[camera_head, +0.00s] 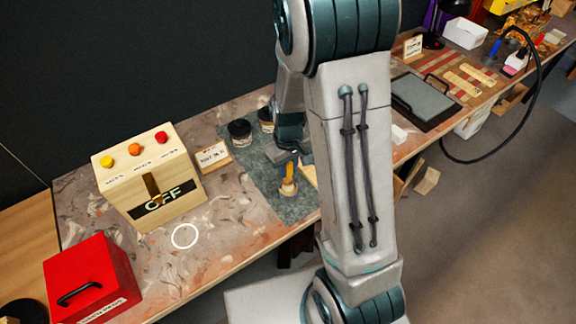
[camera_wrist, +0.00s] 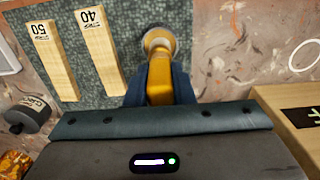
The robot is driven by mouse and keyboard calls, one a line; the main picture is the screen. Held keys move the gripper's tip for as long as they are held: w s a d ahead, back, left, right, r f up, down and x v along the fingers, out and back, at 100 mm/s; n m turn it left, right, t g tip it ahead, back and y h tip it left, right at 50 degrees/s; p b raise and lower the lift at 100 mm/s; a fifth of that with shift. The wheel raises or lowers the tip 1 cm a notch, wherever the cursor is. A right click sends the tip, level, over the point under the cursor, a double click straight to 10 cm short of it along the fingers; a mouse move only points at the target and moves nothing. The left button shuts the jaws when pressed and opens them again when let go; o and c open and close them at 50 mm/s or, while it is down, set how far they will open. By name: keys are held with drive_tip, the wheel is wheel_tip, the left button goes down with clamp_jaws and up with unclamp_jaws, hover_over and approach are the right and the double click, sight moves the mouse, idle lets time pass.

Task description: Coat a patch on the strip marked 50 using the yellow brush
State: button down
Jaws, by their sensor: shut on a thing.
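My gripper (camera_wrist: 159,80) is shut on the yellow brush (camera_wrist: 158,88). The brush's round, pale end points away from my palm, over the grey-green mat (camera_wrist: 215,40). The brush (camera_head: 288,184) also shows below my gripper (camera_head: 287,160) in the head view, near the front of the mat. The strip marked 50 (camera_wrist: 53,62) is bare pale wood and lies on the mat at the left of the wrist view. The strip marked 40 (camera_wrist: 102,55) lies between it and the brush. In the head view my arm hides most of the strips. I cannot tell whether the bristles touch the mat.
Two dark jars (camera_head: 240,132) (camera_head: 266,119) stand at the back of the mat beside a small sign (camera_head: 213,156). A wooden box marked OFF (camera_head: 165,195) and a red box (camera_head: 88,280) stand to the left. The bench around the white ring (camera_head: 185,236) is clear.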

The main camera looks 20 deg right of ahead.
drive_tip(key=shift+s+f+b, duration=0.1)
drive_tip(key=shift+f+b, duration=0.45)
drive_tip(key=shift+b, duration=0.1)
idle(1.8)
drive_tip(key=shift+r, duration=0.1)
drive_tip(key=shift+r+p, duration=2.55)
drive_tip(key=shift+r, duration=0.9)
